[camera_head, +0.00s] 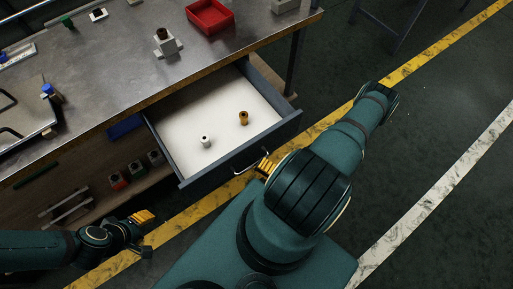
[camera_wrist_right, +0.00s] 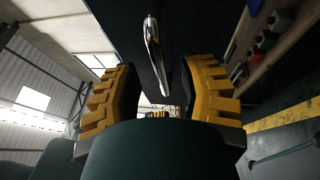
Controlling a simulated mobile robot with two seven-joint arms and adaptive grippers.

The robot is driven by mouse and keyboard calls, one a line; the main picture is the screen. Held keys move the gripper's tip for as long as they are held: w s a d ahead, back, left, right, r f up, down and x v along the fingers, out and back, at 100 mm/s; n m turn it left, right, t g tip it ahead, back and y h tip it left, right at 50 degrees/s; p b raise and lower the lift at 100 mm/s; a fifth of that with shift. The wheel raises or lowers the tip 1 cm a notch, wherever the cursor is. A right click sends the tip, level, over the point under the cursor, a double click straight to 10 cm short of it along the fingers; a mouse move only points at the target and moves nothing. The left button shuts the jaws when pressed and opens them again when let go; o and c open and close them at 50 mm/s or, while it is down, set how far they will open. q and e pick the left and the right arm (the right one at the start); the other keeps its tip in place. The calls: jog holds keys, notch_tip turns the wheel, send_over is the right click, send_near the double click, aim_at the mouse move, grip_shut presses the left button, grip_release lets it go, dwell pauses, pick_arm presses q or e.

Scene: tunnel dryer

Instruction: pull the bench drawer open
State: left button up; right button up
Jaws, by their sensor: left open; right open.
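The bench drawer (camera_head: 225,120) stands pulled out from under the metal-topped bench (camera_head: 110,75), with its white inside showing. Its silver handle (camera_head: 250,160) is on the dark front panel (camera_head: 240,150). My right gripper (camera_head: 265,167) is at the drawer front by the handle, partly hidden behind my arm. In the right wrist view its yellow fingers (camera_wrist_right: 160,95) are apart, and the handle (camera_wrist_right: 153,45) shows between and above them. I cannot tell whether they touch it. My left gripper (camera_head: 147,232) is open and empty, low at the left, away from the drawer.
A white cylinder (camera_head: 206,142) and a brass-coloured piece (camera_head: 243,118) stand in the drawer. A red tray (camera_head: 209,16) and a grey fixture (camera_head: 167,43) are on the bench. Several small blocks sit on the shelf (camera_head: 95,195) below.

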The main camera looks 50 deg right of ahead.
jog(key=v, duration=1)
dwell(0.3)
